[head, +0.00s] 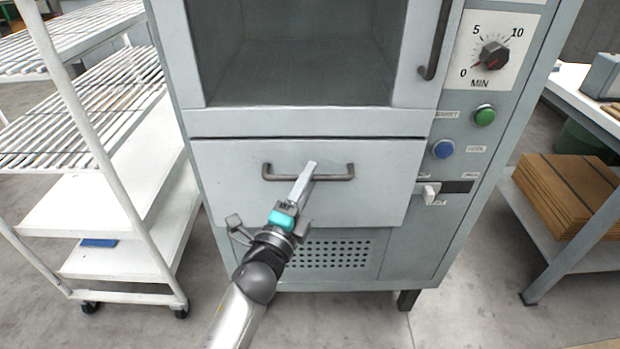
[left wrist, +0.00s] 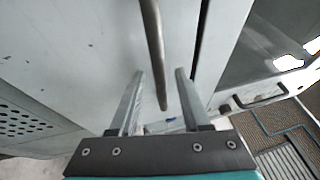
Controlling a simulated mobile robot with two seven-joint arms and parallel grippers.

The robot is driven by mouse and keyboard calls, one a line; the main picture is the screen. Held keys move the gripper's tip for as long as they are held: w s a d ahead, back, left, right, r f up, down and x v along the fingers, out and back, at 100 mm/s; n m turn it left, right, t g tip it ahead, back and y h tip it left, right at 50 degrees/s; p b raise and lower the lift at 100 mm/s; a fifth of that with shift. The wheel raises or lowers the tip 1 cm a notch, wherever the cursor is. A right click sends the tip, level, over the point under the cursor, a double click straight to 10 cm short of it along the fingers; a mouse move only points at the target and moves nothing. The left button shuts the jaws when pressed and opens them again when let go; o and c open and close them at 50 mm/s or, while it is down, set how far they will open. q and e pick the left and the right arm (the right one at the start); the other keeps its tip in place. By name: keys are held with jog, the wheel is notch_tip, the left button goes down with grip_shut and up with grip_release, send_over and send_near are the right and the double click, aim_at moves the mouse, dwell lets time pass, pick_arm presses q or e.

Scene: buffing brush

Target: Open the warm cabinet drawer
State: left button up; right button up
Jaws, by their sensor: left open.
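The warm cabinet drawer (head: 230,185) is a pale grey-blue front panel, flush with the cabinet. Its dark bar handle (head: 338,178) runs level across the upper middle. In the left wrist view the handle (left wrist: 152,35) passes between the two open fingers of the left gripper (left wrist: 160,75). Neither finger is seen closed on the bar. The wrist hides the lower part of the drawer front in the head view. My right gripper is not in view.
Above the drawer is an open-looking chamber (head: 290,60) with a vertical handle (head: 435,40). A dial (head: 490,57), green button (head: 485,116) and blue button (head: 443,149) are at right. A white rack (head: 130,200) stands left; a table with cardboard (head: 565,195) stands right.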

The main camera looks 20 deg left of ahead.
pick_arm(q)
jog(key=shift+w+d+r, duration=0.1)
jog(key=shift+w, duration=0.6)
grip_shut()
dwell(1.1)
